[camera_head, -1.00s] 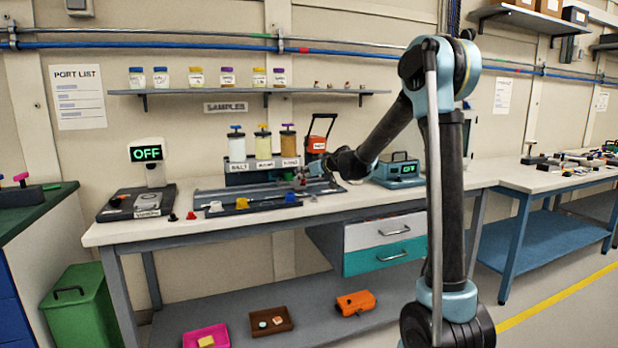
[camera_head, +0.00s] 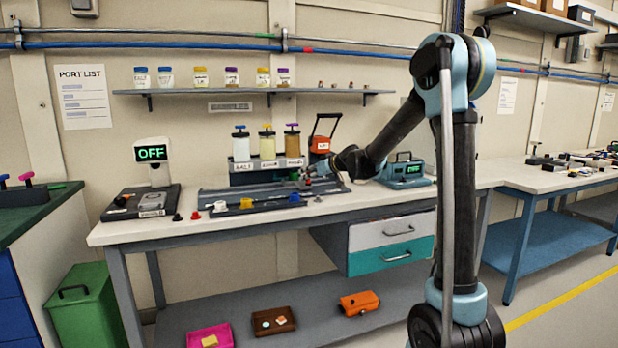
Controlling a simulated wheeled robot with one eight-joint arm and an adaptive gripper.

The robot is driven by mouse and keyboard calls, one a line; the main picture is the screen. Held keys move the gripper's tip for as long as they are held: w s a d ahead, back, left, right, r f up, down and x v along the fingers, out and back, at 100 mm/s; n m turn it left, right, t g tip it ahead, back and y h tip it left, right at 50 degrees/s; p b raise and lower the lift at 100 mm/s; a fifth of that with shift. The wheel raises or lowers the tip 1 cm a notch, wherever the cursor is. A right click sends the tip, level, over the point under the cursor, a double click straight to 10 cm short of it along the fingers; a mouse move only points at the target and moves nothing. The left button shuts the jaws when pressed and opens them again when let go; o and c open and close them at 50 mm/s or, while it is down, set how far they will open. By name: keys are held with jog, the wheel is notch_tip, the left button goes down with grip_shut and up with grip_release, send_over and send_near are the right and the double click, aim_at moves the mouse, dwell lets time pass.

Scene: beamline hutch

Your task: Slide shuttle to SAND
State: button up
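Three canisters stand on a grey dispenser at the back of the bench: a white one (camera_head: 241,148), a pale yellow one (camera_head: 267,145) and a brown one (camera_head: 292,145). Their labels are small; the left one seems to read SALT, the others I cannot read surely. A long grey rail (camera_head: 225,195) lies in front of them. My gripper (camera_head: 306,179) is low at the rail's right part, just right of and in front of the brown canister. The shuttle cannot be told apart there; the gripper covers that spot. Its fingers are too small and dark to judge.
A dark tray (camera_head: 255,206) with yellow, white and blue pieces lies in front of the rail. A scale (camera_head: 140,203) with an OFF display stands left. An orange-topped device (camera_head: 320,146) and a teal box (camera_head: 404,171) stand right.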

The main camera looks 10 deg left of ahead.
jog(key=v, duration=1.1)
jog(key=shift+d+f, duration=0.1)
jog(key=shift+d, duration=0.05)
jog(key=s+d+f+m+g+h, duration=0.2)
jog(key=s+d+f+m+h, duration=0.1)
jog(key=s+d+f, duration=0.4)
jog(key=s+d+f+m+g+h, duration=0.2)
jog(key=s+d+f, duration=0.6)
jog(key=s+d, duration=0.5)
jog(key=s+d+f+m+g+h, duration=0.2)
jog(key=s+d+f+m+h, duration=0.3)
jog(key=s, duration=1.7)
jog(key=d+f, duration=0.3)
jog(key=d, duration=0.2)
jog(key=shift+d+h, duration=0.3)
jog(key=shift+w, duration=0.1)
